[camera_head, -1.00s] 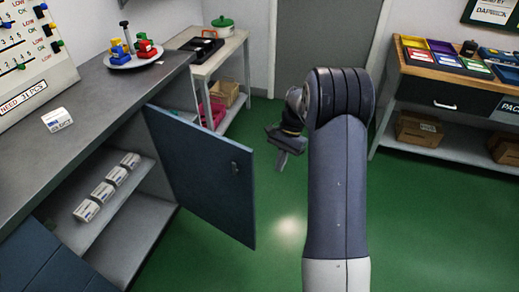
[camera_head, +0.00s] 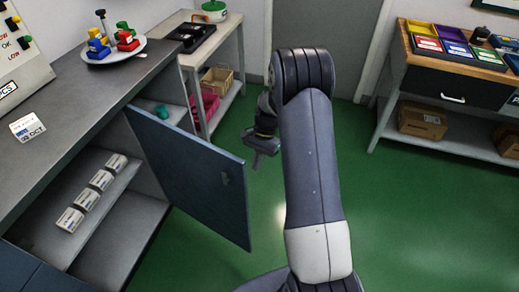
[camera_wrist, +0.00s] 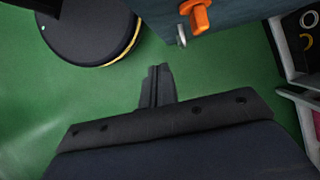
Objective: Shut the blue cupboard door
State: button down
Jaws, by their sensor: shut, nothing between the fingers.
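The blue cupboard door (camera_head: 190,175) stands wide open, jutting out from under the grey counter, with a small dark latch near its free edge. In the wrist view the blue door (camera_wrist: 240,14) shows at the top right, with an orange piece and a metal tip on it. My gripper (camera_head: 259,158) is shut and empty, just right of the door's free edge in the head view and apart from it in the picture. In the wrist view my fingertips (camera_wrist: 158,72) are together over green floor, below and left of the orange piece.
Several white boxes (camera_head: 85,198) stand on the open cupboard's shelf. The counter (camera_head: 75,110) holds a white box and a plate of coloured pieces. A side table (camera_head: 190,52) stands behind the door, and a wooden bench (camera_head: 410,65) at right. Green floor lies clear between.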

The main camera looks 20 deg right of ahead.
jog(key=shift+s+a+f+p, duration=0.15)
jog(key=shift+s+a+f, duration=0.15)
jog(key=shift+s+a, duration=0.25)
jog(key=shift+s+a+f+p, duration=0.1)
jog(key=shift+s+a+f, duration=0.15)
jog(key=shift+s+a, duration=0.35)
jog(key=shift+s+a+f+p, duration=0.15)
jog(key=shift+s+a+f, duration=0.2)
jog(key=shift+a, duration=0.3)
jog(key=shift+s+a, duration=0.1)
jog(key=shift+s, duration=0.05)
